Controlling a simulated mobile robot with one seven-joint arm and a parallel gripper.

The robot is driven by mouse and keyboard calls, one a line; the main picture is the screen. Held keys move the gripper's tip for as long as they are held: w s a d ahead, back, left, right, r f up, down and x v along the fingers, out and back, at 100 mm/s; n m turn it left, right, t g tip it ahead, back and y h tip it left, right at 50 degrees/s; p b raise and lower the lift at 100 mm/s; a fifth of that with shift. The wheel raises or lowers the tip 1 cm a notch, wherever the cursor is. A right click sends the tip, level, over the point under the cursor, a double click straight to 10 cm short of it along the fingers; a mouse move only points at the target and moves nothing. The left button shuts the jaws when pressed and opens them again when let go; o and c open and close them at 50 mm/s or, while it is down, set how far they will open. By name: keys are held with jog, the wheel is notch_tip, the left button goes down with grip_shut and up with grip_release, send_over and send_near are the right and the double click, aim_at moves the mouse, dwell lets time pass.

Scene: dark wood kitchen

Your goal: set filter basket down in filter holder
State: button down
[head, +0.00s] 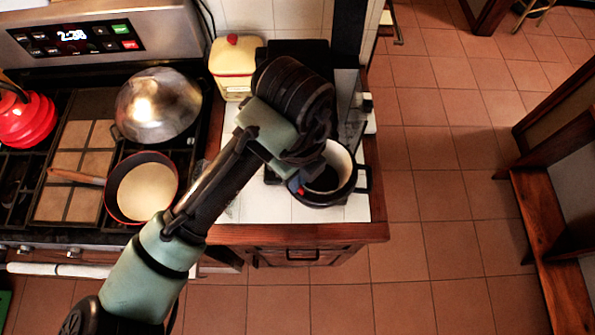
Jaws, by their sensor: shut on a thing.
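My gripper (306,170) reaches down over the white-tiled counter, to the right of the stove. My wrist covers most of its fingers. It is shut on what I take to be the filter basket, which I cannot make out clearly. A round dark vessel with a pale inside (343,164) and a black side handle is directly at the fingertips. I cannot tell whether the two touch. A black appliance (292,50), likely the coffee machine, stands behind my wrist and is largely hidden. I cannot make out the filter holder.
A cream canister with a red knob (234,68) stands to the left of the black appliance. The stove holds a pan (146,188), a domed metal lid (158,105) and a red kettle (25,120). The counter's front edge (300,233) is close. Open tiled floor lies to the right.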

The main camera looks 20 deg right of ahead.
jog(key=shift+f+b, duration=0.4)
jog(key=shift+b, duration=0.05)
jog(key=c, duration=1)
grip_release()
jog(key=shift+w, duration=0.1)
jog(key=shift+r, duration=0.1)
jog(key=shift+r+p, duration=0.55)
jog(key=shift+p, duration=0.1)
notch_tip(320, 180, up, 12)
jog(key=b, duration=0.2)
jog(key=shift+f, duration=0.2)
